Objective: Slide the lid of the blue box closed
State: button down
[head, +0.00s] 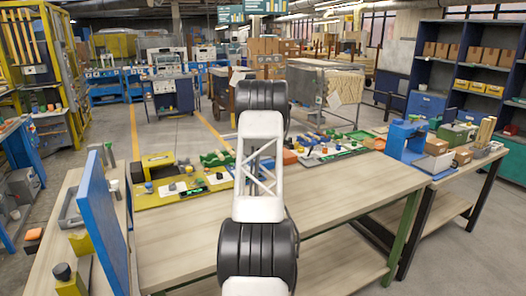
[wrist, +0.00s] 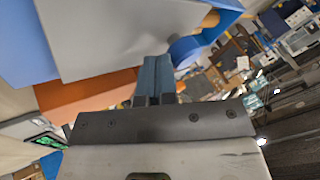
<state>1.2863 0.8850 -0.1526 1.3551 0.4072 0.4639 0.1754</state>
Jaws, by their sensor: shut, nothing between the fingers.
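In the wrist view, my gripper (wrist: 155,72) shows as two blue-grey fingers pressed together, with nothing between them. Its tips are close to the lower edge of a broad grey panel (wrist: 120,40), which looks like the lid; I cannot tell whether they touch. Blue surfaces (wrist: 20,55) that look like the blue box show at the left of the panel. An orange block (wrist: 85,92) lies beside the fingers. In the head view, my arm hides the middle of the table, and neither the gripper nor the blue box can be made out clearly.
The wooden table (head: 340,190) has a clear front part. Small coloured parts on a yellow board (head: 150,198) lie left of my arm. A blue machine (head: 405,140) stands further right. A blue upright panel (head: 100,225) stands at the near left.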

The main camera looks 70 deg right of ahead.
jog(key=w+d, duration=0.7)
jog(key=shift+w+d, duration=0.25)
jog(key=shift+w, duration=0.1)
jog(key=shift+w+d+r, duration=0.1)
jog(key=shift+s+a, duration=0.25)
jog(key=shift+s, duration=0.65)
jog(key=shift+s+a+r, duration=0.25)
jog(key=shift+s+a, duration=0.1)
jog(key=shift+s, duration=0.3)
jog(key=shift+s+a+r, duration=0.25)
jog(key=shift+s+a, duration=0.1)
jog(key=shift+s, duration=0.25)
jog(key=v, duration=0.8)
jog(key=shift+s+a+r, duration=0.2)
jog(key=shift+s, duration=0.05)
